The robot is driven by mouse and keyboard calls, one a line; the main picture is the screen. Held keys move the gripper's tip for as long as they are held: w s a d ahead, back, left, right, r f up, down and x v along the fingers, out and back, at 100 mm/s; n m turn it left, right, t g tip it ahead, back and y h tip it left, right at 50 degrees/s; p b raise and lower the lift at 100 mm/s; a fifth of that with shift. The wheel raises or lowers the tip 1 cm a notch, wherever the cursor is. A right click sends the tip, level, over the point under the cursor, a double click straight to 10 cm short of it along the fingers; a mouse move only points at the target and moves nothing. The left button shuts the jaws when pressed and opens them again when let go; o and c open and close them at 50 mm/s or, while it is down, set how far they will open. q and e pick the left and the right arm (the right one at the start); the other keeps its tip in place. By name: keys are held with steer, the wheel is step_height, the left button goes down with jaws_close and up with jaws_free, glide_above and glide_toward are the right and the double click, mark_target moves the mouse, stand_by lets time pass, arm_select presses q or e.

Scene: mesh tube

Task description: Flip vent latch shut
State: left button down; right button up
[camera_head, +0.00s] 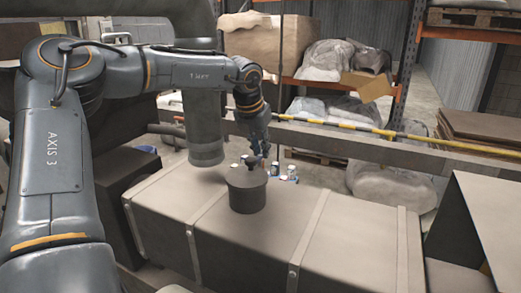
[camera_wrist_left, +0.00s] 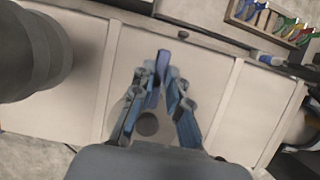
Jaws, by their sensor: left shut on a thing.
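My left gripper (camera_head: 258,158) is just above a dark grey cylinder (camera_head: 247,195) on the long grey case. In the left wrist view, the left gripper (camera_wrist_left: 160,75) has its fingers closed around a narrow blue-purple piece (camera_wrist_left: 164,58). I cannot tell whether that piece is the vent latch, and I see no other clear latch. A dark round spot (camera_wrist_left: 147,124) shows between the fingers on a pale surface. My right gripper is in neither view.
The long case (camera_head: 330,235) with raised bands fills the middle. A thick grey vertical tube (camera_head: 204,125) stands beside my left arm. Small bottles (camera_head: 277,170) stand behind the cylinder. A yellow-black rail (camera_head: 400,135) runs behind. A dark box (camera_head: 485,225) is at right.

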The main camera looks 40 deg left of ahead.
arm_select(q)
steer(key=c, duration=1.3)
jaws_free()
steer(key=v, duration=1.2)
